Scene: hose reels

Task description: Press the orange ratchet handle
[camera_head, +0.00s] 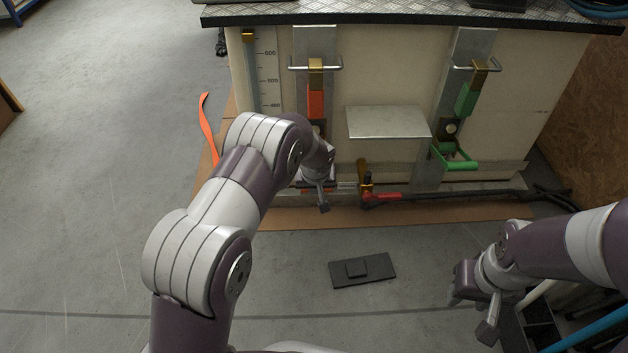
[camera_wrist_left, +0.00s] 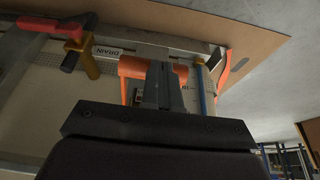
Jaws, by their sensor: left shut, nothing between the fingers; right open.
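The orange ratchet handle (camera_wrist_left: 130,68) shows in the left wrist view as an orange frame on both sides of my left gripper's closed fingers (camera_wrist_left: 164,84). The fingers overlap its middle; I cannot tell if they touch it. In the head view my left gripper (camera_head: 316,174) is at the lower end of the left metal strap plate, under an orange block (camera_head: 315,103), and hides most of the handle. Its fingers hold nothing. My right gripper (camera_head: 462,283) is open at the lower right, away from the cabinet.
A green handle (camera_head: 460,161) and green block (camera_head: 466,99) are on the right plate. A metal shelf plate (camera_head: 388,122) juts out between them. A red-levered drain valve (camera_head: 382,197) and black hose sit low. A dark pad (camera_head: 362,270) lies on open floor.

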